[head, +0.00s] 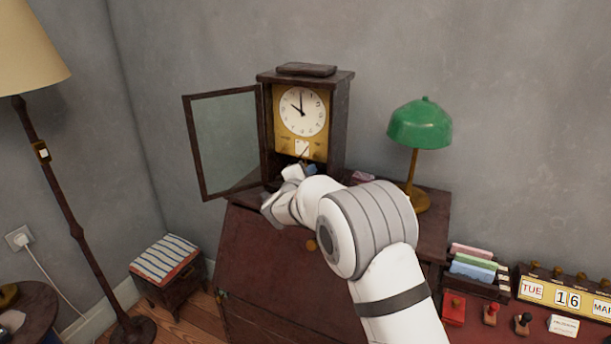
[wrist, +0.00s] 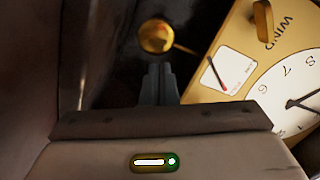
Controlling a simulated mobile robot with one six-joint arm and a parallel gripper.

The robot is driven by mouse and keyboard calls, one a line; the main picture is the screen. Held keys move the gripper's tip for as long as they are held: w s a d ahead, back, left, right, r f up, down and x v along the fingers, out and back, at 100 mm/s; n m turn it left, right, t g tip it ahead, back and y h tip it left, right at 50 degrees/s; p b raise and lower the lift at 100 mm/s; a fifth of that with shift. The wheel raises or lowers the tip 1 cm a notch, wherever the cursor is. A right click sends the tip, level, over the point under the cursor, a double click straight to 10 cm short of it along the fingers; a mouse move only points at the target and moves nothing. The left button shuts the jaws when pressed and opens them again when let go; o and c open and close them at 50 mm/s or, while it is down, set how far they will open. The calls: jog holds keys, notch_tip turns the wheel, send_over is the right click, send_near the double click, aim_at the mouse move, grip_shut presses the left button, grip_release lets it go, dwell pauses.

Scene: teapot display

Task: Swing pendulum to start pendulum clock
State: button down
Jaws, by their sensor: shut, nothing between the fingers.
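The pendulum clock (head: 348,112) stands on the dark red cabinet with a white dial and gold face plate. Its glass door (head: 228,143) is swung open to the left. In the wrist view the round gold pendulum bob (wrist: 156,36) hangs in the dark case, its thin rod running to the face plate (wrist: 215,85). My gripper (wrist: 160,68) is shut and empty, its fingertips just below the bob in that picture; I cannot tell whether they touch it. In the head view my gripper (head: 309,168) is at the clock's lower opening, and the bob is hidden.
A green lamp (head: 420,124) stands right of the clock on the cabinet top (head: 433,222). A card holder (head: 473,270), stamps and a calendar (head: 560,296) are at lower right. A striped stool (head: 165,262) and a floor lamp (head: 62,200) stand left.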

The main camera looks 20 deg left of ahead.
jog(key=shift+w, duration=0.3)
